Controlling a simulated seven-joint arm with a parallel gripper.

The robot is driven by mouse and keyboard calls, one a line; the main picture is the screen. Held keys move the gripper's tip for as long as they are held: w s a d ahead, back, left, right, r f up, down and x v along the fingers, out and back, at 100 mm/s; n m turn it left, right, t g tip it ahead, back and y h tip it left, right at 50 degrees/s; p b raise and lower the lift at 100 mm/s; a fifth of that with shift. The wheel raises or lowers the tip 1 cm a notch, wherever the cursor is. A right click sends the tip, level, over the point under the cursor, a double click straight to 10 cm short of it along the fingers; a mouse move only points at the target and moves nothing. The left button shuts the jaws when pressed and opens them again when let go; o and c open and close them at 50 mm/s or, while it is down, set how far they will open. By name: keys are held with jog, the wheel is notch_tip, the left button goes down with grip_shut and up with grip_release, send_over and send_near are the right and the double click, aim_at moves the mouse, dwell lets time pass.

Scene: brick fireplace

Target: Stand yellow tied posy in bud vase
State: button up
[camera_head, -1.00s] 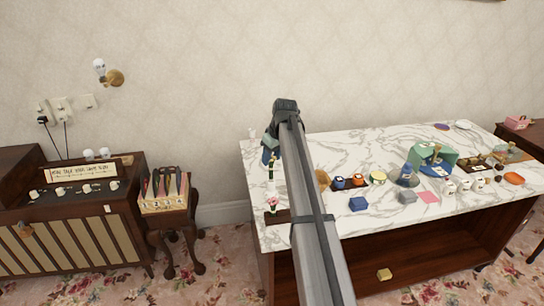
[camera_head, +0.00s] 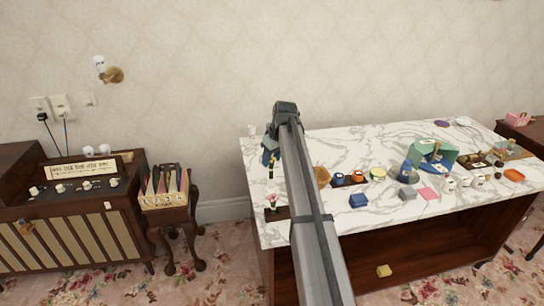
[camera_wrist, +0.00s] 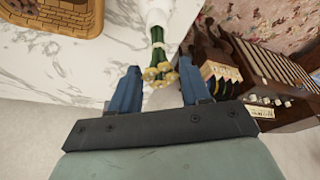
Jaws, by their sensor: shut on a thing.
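My gripper (camera_wrist: 157,88) is shut on the yellow tied posy (camera_wrist: 158,52), whose yellow heads sit between the blue fingers. Its green stems, with a pale tie, run away from the gripper. At their far end is a white form (camera_wrist: 155,12), which looks like the bud vase; I cannot tell whether the stem ends are inside it or only in front of it. In the head view my gripper (camera_head: 270,155) is above the left end of the table, partly hidden by my arm. The posy's stems (camera_head: 271,171) hang below it, about upright.
A small pink flower (camera_head: 271,199) stands below, by a dark wooden strip on the marble table (camera_head: 390,215). A woven basket (camera_wrist: 60,22) is near in the wrist view. A radio cabinet (camera_head: 75,215) stands left.

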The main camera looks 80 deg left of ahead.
aim_at(272, 164)
jog(key=shift+f, duration=1.55)
jog(key=o, duration=0.9)
jog(key=shift+o, duration=0.2)
jog(key=v, duration=1.3)
jog(key=shift+r, duration=0.4)
jog(key=shift+w+d, duration=0.1)
jog(key=shift+w, duration=0.05)
